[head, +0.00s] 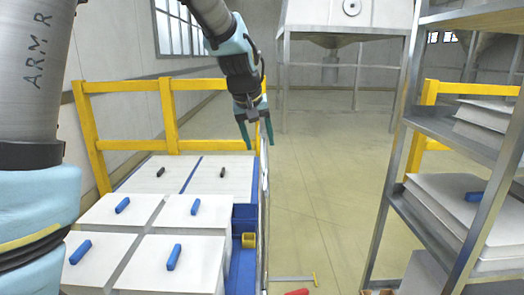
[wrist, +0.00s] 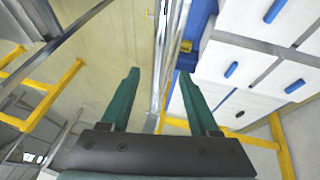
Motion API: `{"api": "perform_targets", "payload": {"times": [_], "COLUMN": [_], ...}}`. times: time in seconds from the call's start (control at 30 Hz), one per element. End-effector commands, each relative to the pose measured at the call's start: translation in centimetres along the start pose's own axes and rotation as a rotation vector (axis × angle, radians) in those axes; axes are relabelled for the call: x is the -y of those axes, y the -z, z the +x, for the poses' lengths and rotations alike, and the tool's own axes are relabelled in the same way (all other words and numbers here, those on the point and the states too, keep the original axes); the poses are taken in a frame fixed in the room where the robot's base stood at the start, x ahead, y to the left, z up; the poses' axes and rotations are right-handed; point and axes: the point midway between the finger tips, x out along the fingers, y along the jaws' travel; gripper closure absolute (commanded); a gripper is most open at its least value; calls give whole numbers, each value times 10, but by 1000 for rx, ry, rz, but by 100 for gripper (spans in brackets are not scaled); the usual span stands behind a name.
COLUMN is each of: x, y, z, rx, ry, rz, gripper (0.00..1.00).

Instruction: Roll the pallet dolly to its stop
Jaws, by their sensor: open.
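I cannot clearly pick out a pallet dolly or its stop. A blue frame (head: 241,268) stands low along the right side of the white lidded boxes (head: 185,262), with a yellow block (head: 248,240) on it. The frame also shows in the wrist view (wrist: 200,18), with the yellow block (wrist: 185,46) beside a metal rail (wrist: 163,50). My gripper (head: 257,140) is open and empty, its green fingers pointing down near the far end of the rail. In the wrist view its fingers (wrist: 158,75) stand apart, with the rail seen between them.
A yellow guard rail (head: 168,115) stands behind the boxes. A metal shelf rack (head: 400,150) with white stacks is at the right. A thin bar with a yellow end (head: 314,279) and a red piece (head: 297,292) show low in front. The floor (head: 325,190) between is mostly clear.

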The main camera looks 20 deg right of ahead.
Motion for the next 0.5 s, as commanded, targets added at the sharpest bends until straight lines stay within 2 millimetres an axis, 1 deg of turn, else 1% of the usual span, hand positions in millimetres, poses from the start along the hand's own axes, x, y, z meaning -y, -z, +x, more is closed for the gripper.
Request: {"api": "perform_targets", "payload": {"times": [0.03,0.2,0.33,0.5], "x": [0,0,0,0], "y": [0,0,0,0], "z": [10,36,47,52], "rx": [4,2,0,-1], "ry": [2,1,0,0], "rz": [0,0,0,0], "gripper": [38,38,38,38]}}
